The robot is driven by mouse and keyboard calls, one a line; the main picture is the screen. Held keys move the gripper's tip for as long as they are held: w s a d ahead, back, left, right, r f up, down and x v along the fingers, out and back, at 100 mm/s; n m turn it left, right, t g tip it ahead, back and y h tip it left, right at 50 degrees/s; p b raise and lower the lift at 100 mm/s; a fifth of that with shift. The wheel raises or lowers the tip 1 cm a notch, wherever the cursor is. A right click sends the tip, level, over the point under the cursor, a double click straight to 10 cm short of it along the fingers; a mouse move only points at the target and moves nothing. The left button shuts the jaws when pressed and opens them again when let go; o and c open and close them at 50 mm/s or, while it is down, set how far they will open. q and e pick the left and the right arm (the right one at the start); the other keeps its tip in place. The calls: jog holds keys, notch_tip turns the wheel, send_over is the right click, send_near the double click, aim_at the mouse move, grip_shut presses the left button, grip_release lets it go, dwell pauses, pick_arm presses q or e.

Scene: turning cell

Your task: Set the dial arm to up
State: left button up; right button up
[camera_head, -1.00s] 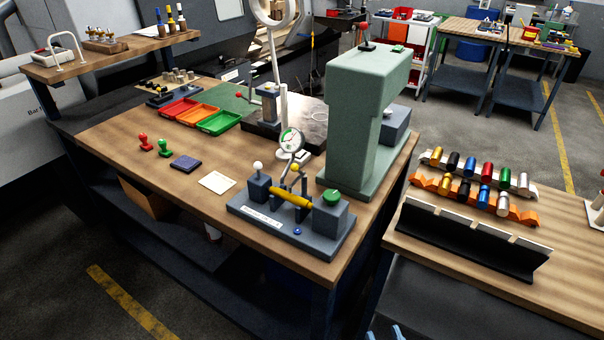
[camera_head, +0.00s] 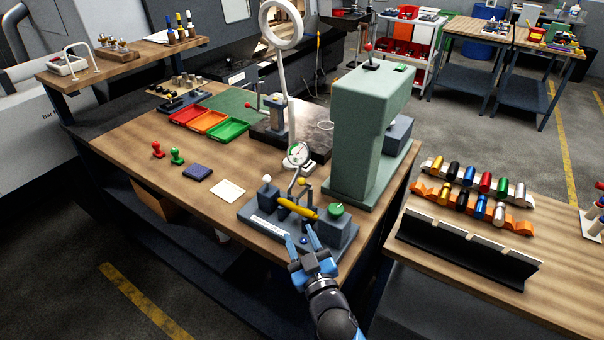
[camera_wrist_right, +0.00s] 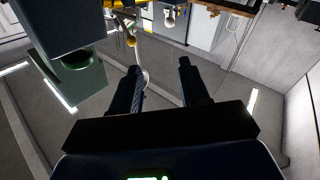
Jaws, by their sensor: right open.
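The gauge fixture (camera_head: 345,232) is a dark grey block unit at the front corner of the wooden bench. Its round white dial (camera_head: 297,154) stands upright on a thin grey dial arm (camera_head: 293,183) behind the blocks. A yellow cylinder (camera_head: 297,208) lies across the fixture, between a white ball knob (camera_head: 266,179) and a green knob (camera_head: 336,209). My right gripper (camera_head: 300,234) is open and empty at the fixture's front edge, below the dial arm. Its parted fingers also show in the right wrist view (camera_wrist_right: 160,66). My left gripper is out of view.
A tall green press (camera_head: 358,135) stands close behind the fixture at right. A magnifier lamp (camera_head: 281,25) rises behind the dial. A white card (camera_head: 228,190) and a dark blue pad (camera_head: 197,172) lie at left. A second bench (camera_head: 470,285) holds coloured cylinders in racks.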

aim_at(301, 180)
jog(key=shift+w+d+r+m+h+p, duration=0.15)
jog(key=shift+w+r+m+h+p, duration=0.55)
jog(key=shift+w, duration=2.05)
jog(key=shift+w+d+r+m+h+p, duration=0.3)
jog(key=shift+w+m+h, duration=0.7)
jog(key=shift+w, duration=1.8)
jog(key=shift+w+d+r+m+h+p, duration=0.1)
jog(key=shift+w+r+m+h+p, duration=0.85)
jog(key=shift+w, duration=1.8)
jog(key=shift+f+n+h, duration=0.25)
jog(key=shift+f+n, duration=0.15)
jog(key=shift+n, duration=0.05)
jog(key=shift+c, duration=0.4)
grip_shut()
